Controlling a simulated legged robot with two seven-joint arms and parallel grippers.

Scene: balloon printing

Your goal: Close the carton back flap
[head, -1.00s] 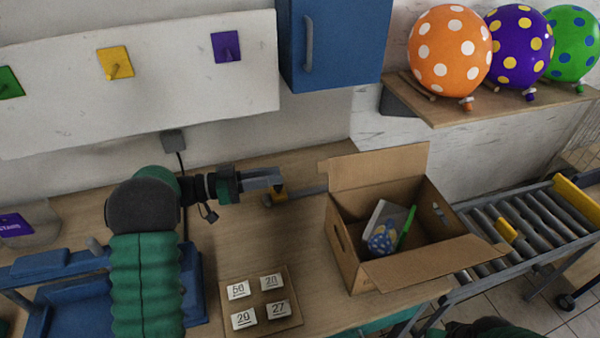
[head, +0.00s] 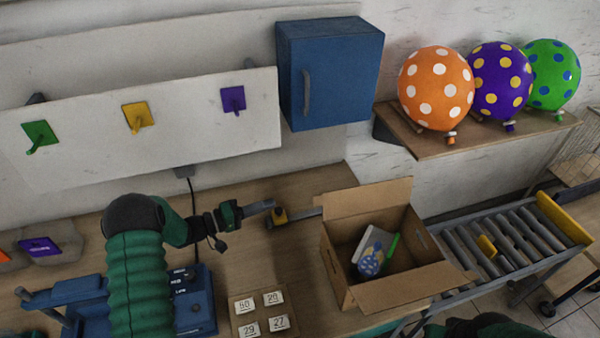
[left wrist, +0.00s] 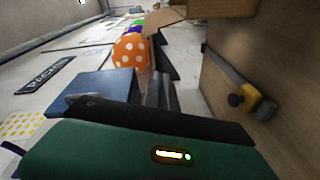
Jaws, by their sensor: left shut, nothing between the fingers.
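The open cardboard carton (head: 385,290) stands on the wooden table near its right end. Its back flap (head: 367,199) stands up from the rear edge, and its front flap (head: 412,286) sticks outward. Inside lie a blue dotted item (head: 371,262), a light card or booklet and a green stick (head: 393,246). My left gripper (head: 272,204) is shut and empty, left of the back flap and apart from it. In the left wrist view its fingers (left wrist: 160,92) show close together, with the carton's cardboard (left wrist: 180,17) beyond. My right gripper is not in view.
A board of number tiles (head: 259,312) lies in front. A roller conveyor (head: 510,240) is at right. A blue cabinet (head: 330,75) hangs above.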

